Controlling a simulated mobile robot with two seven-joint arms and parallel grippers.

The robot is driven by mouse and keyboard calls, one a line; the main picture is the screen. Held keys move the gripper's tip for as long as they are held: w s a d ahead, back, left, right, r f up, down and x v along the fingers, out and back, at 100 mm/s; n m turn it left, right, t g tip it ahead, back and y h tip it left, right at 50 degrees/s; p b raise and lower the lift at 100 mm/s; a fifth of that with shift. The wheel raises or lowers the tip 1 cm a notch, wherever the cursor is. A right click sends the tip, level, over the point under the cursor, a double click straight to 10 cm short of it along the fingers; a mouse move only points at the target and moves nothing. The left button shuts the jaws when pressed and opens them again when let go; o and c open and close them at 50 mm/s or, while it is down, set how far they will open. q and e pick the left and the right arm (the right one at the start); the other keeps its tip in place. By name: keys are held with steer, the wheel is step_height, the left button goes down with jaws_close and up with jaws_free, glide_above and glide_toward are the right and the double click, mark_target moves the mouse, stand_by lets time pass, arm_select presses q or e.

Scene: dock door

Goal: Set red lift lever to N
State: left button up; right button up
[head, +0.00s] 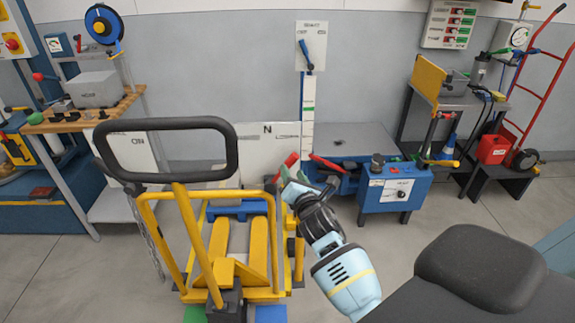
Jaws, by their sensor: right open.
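The red lift lever (291,160) shows as a short red grip at the right side of the yellow pallet truck (196,232). It leans up and to the right, in front of a white board (262,150) marked "N", with a partly readable "LOWER" to the right of the N. My right gripper (288,182) is open at the lever, just below its red grip. Its fingers overlap the lower part of the lever, and I cannot tell whether they touch it. My left gripper is not in view.
The truck's black loop handle (165,122) stands left of the lever. A blue box (395,190) with a dial and a dark red handle (327,164) stand to the right. A workbench (85,118) is at left, a red hand truck (540,95) at right.

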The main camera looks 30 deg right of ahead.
mark_target(290, 167)
steer(key=shift+x, duration=2.6)
jaws_close()
